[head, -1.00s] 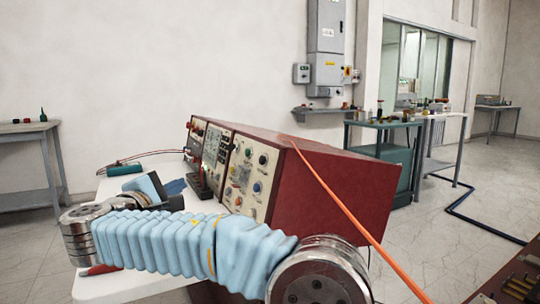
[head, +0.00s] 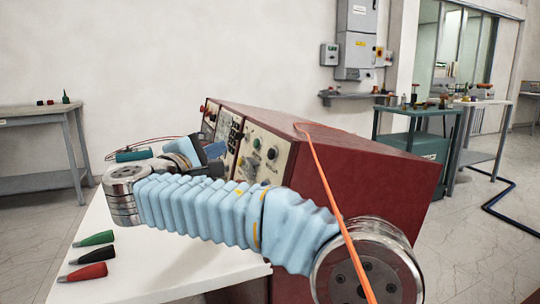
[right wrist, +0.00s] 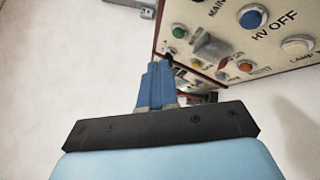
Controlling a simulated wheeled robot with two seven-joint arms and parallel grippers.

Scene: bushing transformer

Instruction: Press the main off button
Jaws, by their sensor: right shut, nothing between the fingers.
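In the right wrist view the panel (right wrist: 285,60) shows a cut-off "MAIN" label at the top edge and "HV OFF" beside a blue button (right wrist: 252,17) and a white button (right wrist: 297,46). A green button (right wrist: 179,32) is near the panel's left edge. My right gripper (head: 214,150) is shut and empty in front of the console. In the wrist view its blue fingertips (right wrist: 160,68) are by the panel's lower left edge; contact is unclear. The exact main off button cannot be told.
Green, black and red probes (head: 92,254) lie on the white table (head: 180,262). An orange cable (head: 325,185) runs across the console and over my arm. A side table (head: 45,120) stands left, a teal cart (head: 415,130) right.

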